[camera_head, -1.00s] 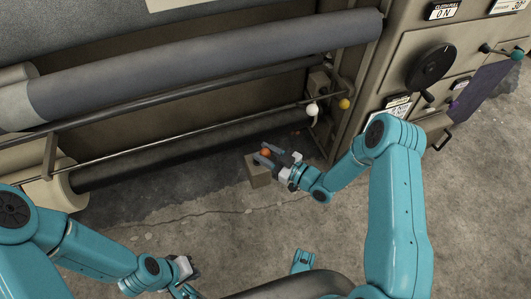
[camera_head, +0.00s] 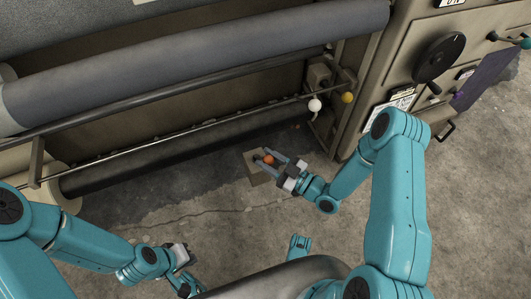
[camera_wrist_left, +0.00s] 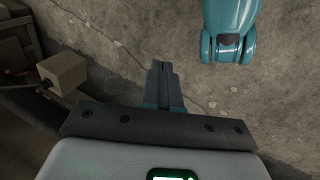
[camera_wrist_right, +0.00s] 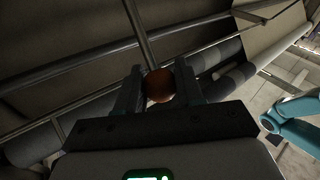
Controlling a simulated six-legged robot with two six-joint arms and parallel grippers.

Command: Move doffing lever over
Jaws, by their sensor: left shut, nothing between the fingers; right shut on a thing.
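The doffing lever shows as an orange ball knob (camera_head: 269,160) above a small beige block on the floor; its rod is mostly hidden in the head view. My right gripper (camera_head: 263,158) is shut on the knob. In the right wrist view the knob (camera_wrist_right: 159,86) sits between the two fingers, with a rod running up behind it. My left gripper is shut and empty; its fingertips (camera_wrist_left: 163,66) are together over bare floor in the left wrist view, away from the lever.
The beige block (camera_head: 254,168) stands below the cloth rolls (camera_head: 200,55). A white knob (camera_head: 315,105) and a yellow knob (camera_head: 347,97) stick out near the machine's right post. A black handwheel (camera_head: 438,57) is on the side panel. Concrete floor (camera_head: 245,235) in front is clear.

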